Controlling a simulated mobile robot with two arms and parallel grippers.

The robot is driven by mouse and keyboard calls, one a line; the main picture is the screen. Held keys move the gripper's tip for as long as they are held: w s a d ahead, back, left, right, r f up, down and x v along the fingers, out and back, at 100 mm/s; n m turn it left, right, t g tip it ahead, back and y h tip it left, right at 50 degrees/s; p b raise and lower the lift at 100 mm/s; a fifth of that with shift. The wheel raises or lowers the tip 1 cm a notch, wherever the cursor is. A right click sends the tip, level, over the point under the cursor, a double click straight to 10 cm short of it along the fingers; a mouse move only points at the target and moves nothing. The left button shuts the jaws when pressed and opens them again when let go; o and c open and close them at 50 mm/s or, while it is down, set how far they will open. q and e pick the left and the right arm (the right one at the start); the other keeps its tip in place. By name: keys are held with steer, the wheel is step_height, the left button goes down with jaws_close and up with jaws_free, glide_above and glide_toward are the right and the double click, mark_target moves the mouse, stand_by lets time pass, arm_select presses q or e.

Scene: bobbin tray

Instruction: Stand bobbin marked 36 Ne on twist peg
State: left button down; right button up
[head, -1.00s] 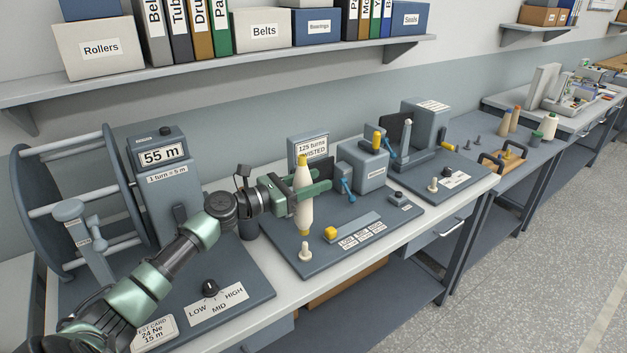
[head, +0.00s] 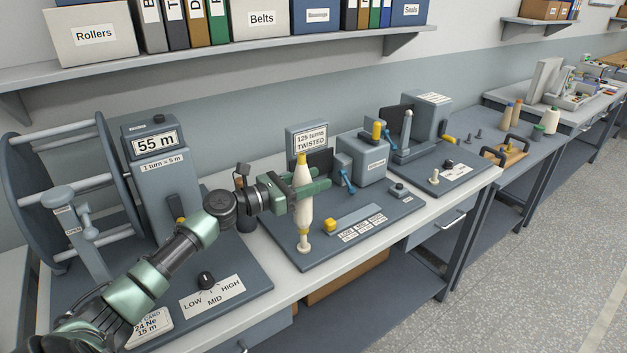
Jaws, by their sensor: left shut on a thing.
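A white bobbin (head: 304,213) with a yellow top stands upright in my left gripper (head: 305,186). The green fingers are shut around its upper part. No 36 Ne mark is readable on it. Its lower end is right over the cream peg (head: 304,244) at the front left of the twist tester's base plate (head: 280,240). The lower end and the peg top meet in the picture; I cannot tell whether the bobbin is seated on it. My right gripper is not in view.
The "125 turns TWISTED" display (head: 309,141) stands close behind the gripper, with the grey tester block (head: 363,160) to the right.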

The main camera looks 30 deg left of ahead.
arm_select(q)
steer(key=shift+f, duration=0.2)
steer(key=shift+f+b, duration=1.95)
steer(key=shift+f, duration=0.7)
steer(key=c, duration=0.7)
jaws_free()
steer(key=shift+r, duration=0.1)
steer(key=b+v, duration=0.1)
steer(key=v, duration=0.7)
steer(key=shift+b, duration=0.35)
